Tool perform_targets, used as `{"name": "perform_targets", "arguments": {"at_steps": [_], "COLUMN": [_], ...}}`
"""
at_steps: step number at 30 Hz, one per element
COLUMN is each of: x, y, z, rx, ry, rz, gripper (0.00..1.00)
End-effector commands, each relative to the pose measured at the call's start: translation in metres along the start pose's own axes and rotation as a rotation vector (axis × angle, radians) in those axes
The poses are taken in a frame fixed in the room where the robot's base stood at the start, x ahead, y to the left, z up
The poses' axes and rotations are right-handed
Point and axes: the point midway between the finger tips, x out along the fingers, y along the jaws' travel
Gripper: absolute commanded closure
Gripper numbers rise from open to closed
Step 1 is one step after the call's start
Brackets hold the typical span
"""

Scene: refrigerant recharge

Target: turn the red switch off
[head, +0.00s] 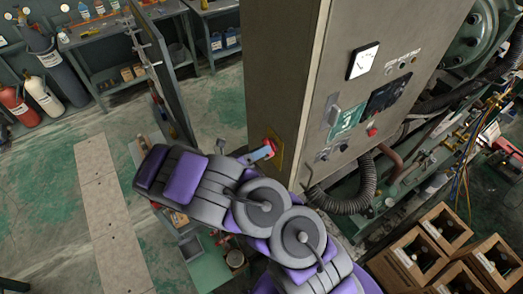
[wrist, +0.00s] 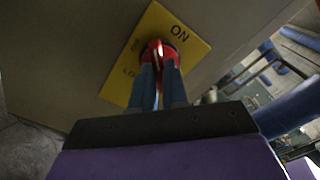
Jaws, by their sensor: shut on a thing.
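The red switch (wrist: 160,52) sits on a yellow plate (wrist: 185,35) on the side of a grey cabinet. The plate's "ON" lettering shows at its upper right in the wrist view. My gripper (wrist: 158,70) has its two blue fingers on either side of the red handle and is shut on it. In the head view my gripper (head: 272,149) reaches the red switch (head: 271,143) at the cabinet's left face, and the yellow plate (head: 279,152) shows just behind it. The fingers hide part of the handle and of the plate's lower lettering.
The tall grey cabinet (head: 285,60) has a front panel with a gauge (head: 362,60). A thick black hose (head: 352,198) runs from its base. Cardboard boxes (head: 445,228) stand at lower right. Gas cylinders (head: 45,96) stand at far left. Green floor lies open left of the cabinet.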

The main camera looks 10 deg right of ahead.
Motion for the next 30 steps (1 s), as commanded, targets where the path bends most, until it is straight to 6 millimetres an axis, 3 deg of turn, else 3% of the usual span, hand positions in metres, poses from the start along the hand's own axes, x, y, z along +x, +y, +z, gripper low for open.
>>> {"name": "perform_targets", "arguments": {"at_steps": [9,22,29,30], "x": [-0.0016,-0.0014,-0.0016,-0.0015], "y": [0.0005,0.0004,0.0001,0.0001], "z": [0.0020,0.0020,0.0022,0.0021], "rx": [-0.326,-0.399,-0.658,-0.682], "ry": [-0.006,-0.006,-0.006,-0.006], "rz": [0.004,0.004,0.003,0.002], "gripper": [1.00,1.00,1.00,0.85]}}
